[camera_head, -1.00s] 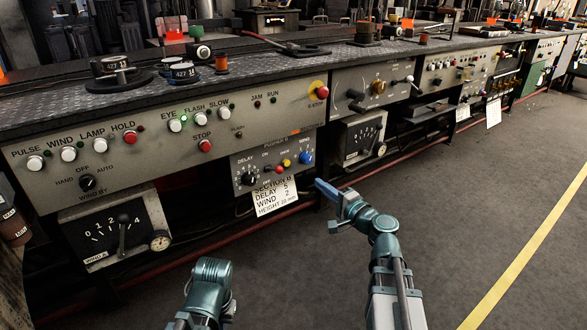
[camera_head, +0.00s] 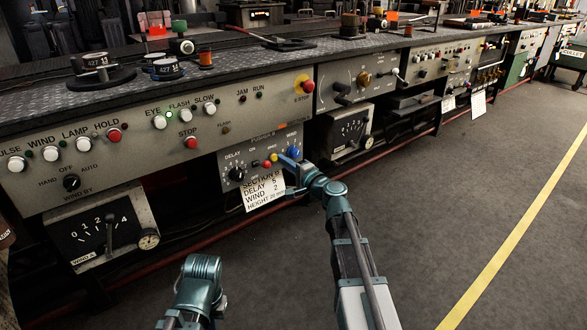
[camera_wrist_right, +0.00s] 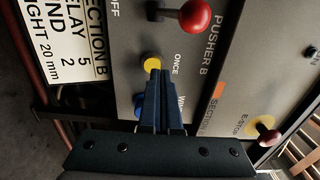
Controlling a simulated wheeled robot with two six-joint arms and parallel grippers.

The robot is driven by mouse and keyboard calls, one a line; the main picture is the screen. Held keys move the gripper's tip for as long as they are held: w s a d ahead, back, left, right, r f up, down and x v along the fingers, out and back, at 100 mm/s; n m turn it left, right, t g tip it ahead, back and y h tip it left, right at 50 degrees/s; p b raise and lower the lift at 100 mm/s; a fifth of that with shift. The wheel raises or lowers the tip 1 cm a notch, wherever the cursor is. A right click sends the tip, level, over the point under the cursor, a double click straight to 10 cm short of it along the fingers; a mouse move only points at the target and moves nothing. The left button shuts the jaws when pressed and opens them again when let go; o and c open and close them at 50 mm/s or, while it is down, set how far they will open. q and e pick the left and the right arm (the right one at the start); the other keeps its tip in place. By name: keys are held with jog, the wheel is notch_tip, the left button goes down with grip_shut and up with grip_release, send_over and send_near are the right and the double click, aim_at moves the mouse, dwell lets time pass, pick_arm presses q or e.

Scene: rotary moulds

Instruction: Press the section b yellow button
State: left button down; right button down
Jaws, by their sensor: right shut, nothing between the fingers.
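The section B panel (camera_head: 229,158) hangs below the main console and carries a small yellow button (camera_head: 274,157), labelled ONCE in the right wrist view (camera_wrist_right: 152,61). My right gripper (camera_head: 283,161) is shut and empty, its blue fingers pointing at this button. In the right wrist view the fingertips (camera_wrist_right: 153,76) overlap the button's lower edge; I cannot tell whether they touch it or whether it is pressed.
A white SECTION B card (camera_head: 262,189) hangs below the panel. A red E-stop (camera_head: 308,86) on a yellow base is up to the right. A gauge box (camera_head: 350,133) stands right of the panel. The grey floor (camera_head: 440,190) is clear.

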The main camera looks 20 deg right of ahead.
jog(key=shift+x, duration=0.8)
